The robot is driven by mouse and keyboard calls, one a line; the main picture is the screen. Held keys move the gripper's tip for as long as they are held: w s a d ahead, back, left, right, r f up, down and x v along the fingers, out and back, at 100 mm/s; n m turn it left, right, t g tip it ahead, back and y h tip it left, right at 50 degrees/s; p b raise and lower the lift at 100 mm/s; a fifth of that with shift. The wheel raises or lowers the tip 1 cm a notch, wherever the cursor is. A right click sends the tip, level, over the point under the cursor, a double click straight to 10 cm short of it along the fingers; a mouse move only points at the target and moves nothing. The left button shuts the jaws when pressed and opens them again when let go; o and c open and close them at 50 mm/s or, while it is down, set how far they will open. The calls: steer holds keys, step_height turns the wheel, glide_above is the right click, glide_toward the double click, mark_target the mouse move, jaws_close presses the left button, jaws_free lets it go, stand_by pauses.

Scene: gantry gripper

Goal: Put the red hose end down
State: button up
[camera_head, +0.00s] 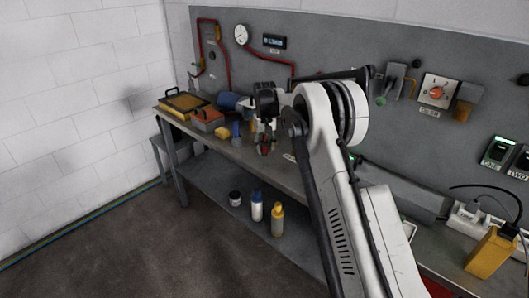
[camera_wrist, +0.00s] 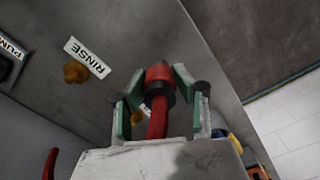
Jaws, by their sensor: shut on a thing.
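The red hose end (camera_wrist: 158,74), with a black collar, is between the green-padded fingers of my gripper (camera_wrist: 160,98) in the wrist view. My gripper is shut on it, and red hose (camera_wrist: 157,124) runs down from it toward the bottom of the picture. In the head view my gripper (camera_head: 265,142) hangs over the grey workbench (camera_head: 292,176). A bit of red shows there between the fingers. I cannot tell the exact gap between the hose end and the bench.
A brass fitting (camera_wrist: 75,72) beside a RINSE label (camera_wrist: 88,57) is in the wrist view. On the bench are a yellow-rimmed tray (camera_head: 184,103), an orange-and-grey box (camera_head: 206,119) and a blue cylinder (camera_head: 228,101). Bottles (camera_head: 257,207) stand on the lower shelf.

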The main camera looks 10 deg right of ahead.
steer(key=shift+f, duration=1.1)
steer(key=shift+f, duration=0.15)
steer(key=o, duration=1.2)
steer(key=shift+c, duration=0.2)
